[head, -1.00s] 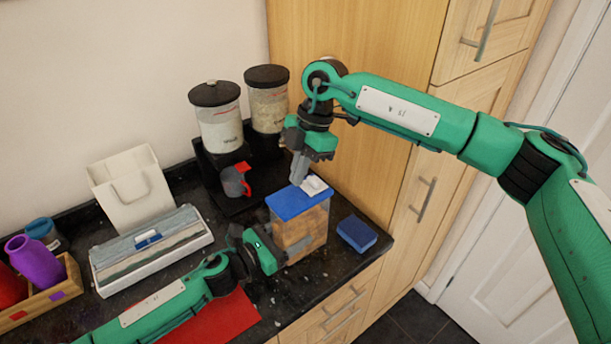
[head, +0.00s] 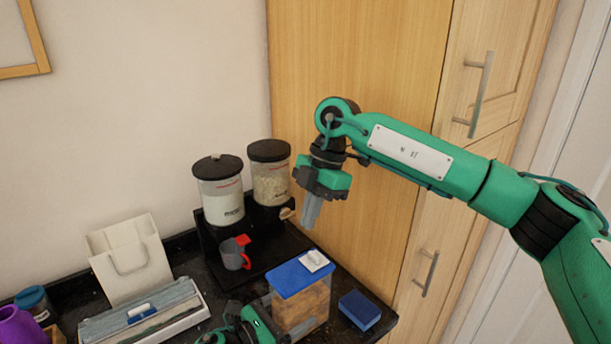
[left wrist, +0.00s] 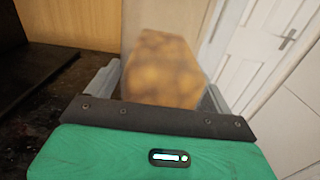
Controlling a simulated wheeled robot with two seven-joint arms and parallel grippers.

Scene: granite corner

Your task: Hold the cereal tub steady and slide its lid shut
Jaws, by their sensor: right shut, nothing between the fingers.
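The cereal tub (head: 301,309) is a clear box of tan cereal standing upright near the counter's right end. Its blue lid (head: 293,280) lies across the top, with a white tab (head: 315,260) at the far right part; I see no clear gap. My left gripper (head: 276,330) is at the tub's lower left side. In the left wrist view the tub (left wrist: 163,72) sits between its fingers, which appear closed against its sides. My right gripper (head: 309,219) is shut and empty, pointing down above the lid and apart from it.
A blue sponge-like block (head: 359,310) lies right of the tub. A red and grey mug (head: 234,253) and two black-lidded dispensers (head: 221,193) (head: 269,174) stand behind to the left. A white box (head: 145,312) is further left. A tall wooden cupboard (head: 350,80) rises close behind.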

